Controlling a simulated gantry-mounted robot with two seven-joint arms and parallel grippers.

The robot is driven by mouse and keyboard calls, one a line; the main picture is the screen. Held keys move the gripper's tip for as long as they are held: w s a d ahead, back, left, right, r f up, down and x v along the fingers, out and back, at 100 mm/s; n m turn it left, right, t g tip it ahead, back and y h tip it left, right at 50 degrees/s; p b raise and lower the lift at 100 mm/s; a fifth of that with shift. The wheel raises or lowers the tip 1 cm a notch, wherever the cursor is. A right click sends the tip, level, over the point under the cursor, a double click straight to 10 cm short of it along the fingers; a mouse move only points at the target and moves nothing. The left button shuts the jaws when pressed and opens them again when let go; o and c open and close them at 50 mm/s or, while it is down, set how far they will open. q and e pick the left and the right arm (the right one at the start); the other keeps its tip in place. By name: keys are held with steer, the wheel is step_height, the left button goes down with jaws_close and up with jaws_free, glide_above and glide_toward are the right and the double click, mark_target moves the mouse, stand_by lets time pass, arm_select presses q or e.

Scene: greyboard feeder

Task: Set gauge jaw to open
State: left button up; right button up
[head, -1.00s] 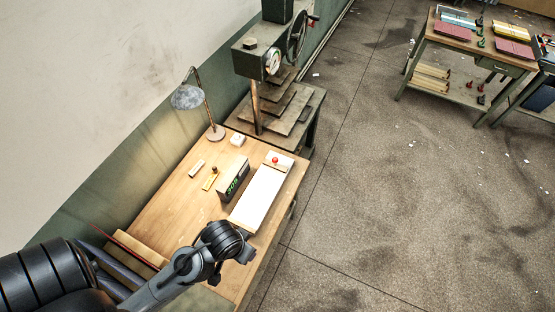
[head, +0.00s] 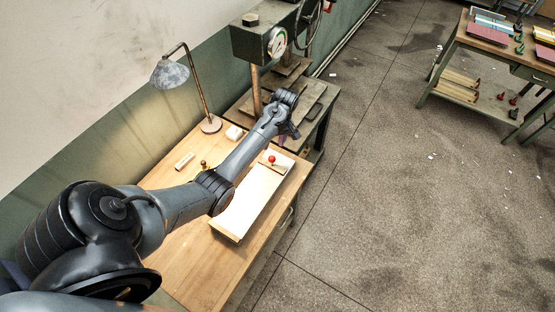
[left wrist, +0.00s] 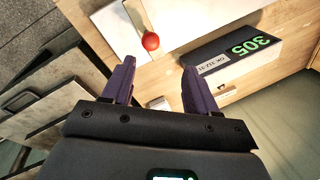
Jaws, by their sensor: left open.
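A red ball knob (head: 271,159) sits at the far end of a long white board (head: 255,196) on the wooden desk. In the left wrist view the red knob (left wrist: 150,41) lies just beyond and between my fingertips. A dark box with green digits reading 305 (left wrist: 240,52) stands to its right there; in the head view my arm hides it. My left gripper (left wrist: 157,76) is open and empty, its two purple fingers apart and not visibly touching the knob. In the head view the left gripper (head: 292,131) hangs above the far right end of the desk. I cannot make out a separate gauge jaw.
A green press with a round dial (head: 277,42) stands behind the desk, close to my left arm. A desk lamp (head: 170,74) stands at the back left. A small white block (head: 234,132) lies near its foot.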

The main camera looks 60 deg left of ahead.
mark_target(273, 157)
arm_select(q)
steer(key=x, duration=0.3)
steer(key=w+x, duration=0.1)
steer(key=x, duration=0.5)
steer(key=shift+w+f, duration=0.15)
steer(key=shift+f, duration=0.25)
steer(key=shift+c, duration=0.3)
jaws_close()
